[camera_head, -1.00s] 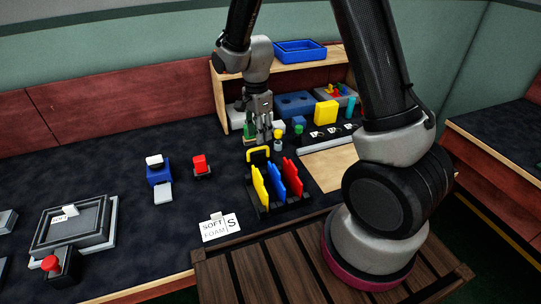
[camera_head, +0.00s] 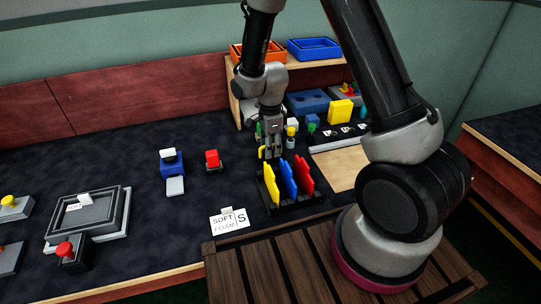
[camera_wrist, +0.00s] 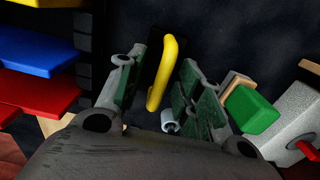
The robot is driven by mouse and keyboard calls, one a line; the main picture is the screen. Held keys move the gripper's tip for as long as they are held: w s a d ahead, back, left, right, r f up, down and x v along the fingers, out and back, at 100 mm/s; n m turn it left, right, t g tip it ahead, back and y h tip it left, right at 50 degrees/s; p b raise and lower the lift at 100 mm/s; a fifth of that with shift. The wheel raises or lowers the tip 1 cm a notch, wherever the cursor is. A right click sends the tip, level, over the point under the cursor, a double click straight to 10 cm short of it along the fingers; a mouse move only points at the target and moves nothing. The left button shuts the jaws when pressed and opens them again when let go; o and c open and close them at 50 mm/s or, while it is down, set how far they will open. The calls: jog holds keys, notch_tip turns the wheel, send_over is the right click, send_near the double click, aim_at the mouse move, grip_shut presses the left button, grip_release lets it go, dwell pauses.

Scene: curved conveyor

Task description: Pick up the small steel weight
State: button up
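My gripper (camera_head: 272,152) is low over the table, just behind the rack of coloured plates, and partly hides what is beneath it. In the wrist view my gripper (camera_wrist: 162,68) has its fingers apart. A yellow handle (camera_wrist: 167,75) on a black piece lies between and below them; the handle also shows beside the fingers in the head view (camera_head: 262,153). A small pale grey round piece (camera_wrist: 169,122) shows near the right finger. It may be the small steel weight, but I cannot tell. I see no clear contact with either thing.
The rack (camera_head: 270,207) of yellow, blue and red plates stands close in front. A green block (camera_wrist: 250,108) and a grey block (camera_wrist: 289,121) are right of my gripper in the wrist view. A wooden shelf (camera_head: 317,65) with trays stands behind.

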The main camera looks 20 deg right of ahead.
grip_shut()
jog(key=shift+r, duration=0.1)
dwell(0.3)
